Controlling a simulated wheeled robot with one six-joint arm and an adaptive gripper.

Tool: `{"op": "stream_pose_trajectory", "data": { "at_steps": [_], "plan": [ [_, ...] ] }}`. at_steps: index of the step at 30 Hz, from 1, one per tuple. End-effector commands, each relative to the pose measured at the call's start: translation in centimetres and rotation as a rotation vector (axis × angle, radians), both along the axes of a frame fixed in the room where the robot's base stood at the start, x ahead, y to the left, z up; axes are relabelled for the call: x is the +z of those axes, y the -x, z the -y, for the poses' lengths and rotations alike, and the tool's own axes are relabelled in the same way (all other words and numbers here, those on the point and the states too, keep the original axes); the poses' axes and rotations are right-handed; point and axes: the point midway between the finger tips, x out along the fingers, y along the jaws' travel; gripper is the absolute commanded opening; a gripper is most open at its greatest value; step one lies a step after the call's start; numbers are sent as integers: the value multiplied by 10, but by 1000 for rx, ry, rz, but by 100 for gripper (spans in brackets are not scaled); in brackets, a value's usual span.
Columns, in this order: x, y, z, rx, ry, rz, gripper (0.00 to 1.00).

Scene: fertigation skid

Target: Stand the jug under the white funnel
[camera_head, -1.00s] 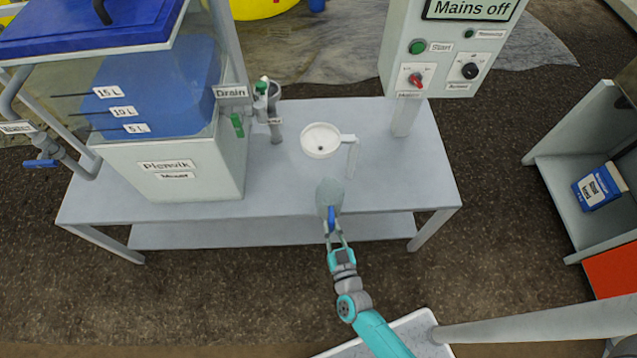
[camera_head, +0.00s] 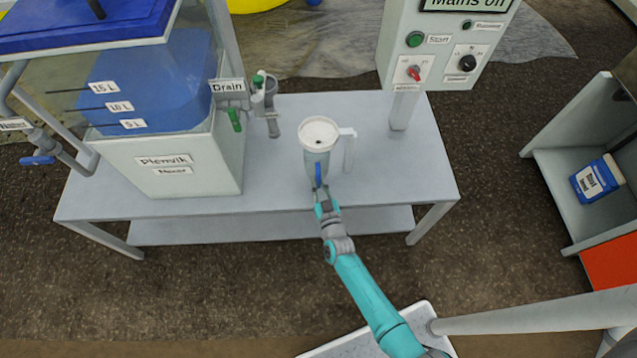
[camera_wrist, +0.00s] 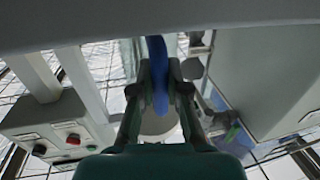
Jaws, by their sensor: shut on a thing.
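The white funnel (camera_head: 320,133) is held by a white stand (camera_head: 349,152) on the grey bench. The jug, a grey-blue vessel (camera_head: 315,163) with a blue handle (camera_head: 318,176), is directly below the funnel in the head view, its top hidden by the funnel. My gripper (camera_head: 320,190) is shut on the jug's handle from the front. In the wrist view the blue handle (camera_wrist: 157,75) shows between the two fingers. The jug looks upright. I cannot tell whether its base touches the bench.
A mixer tank (camera_head: 170,165) with a drain valve (camera_head: 262,95) stands to the left on the bench (camera_head: 400,175). A control box (camera_head: 440,50) rises at the back right. A shelf with a blue container (camera_head: 597,180) is at the far right. The bench right of the funnel stand is clear.

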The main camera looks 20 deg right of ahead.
Motion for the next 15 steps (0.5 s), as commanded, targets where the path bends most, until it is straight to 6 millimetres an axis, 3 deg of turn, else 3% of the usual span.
{"op": "stream_pose_trajectory", "data": {
  "at_steps": [12, 13, 15],
  "plan": [
    [-4, -1, 0, 0, 0, 4, 0],
    [-4, 0, 0, 0, 0, 4, 17],
    [-4, 0, 0, 0, -1, 4, 34]
  ]
}}
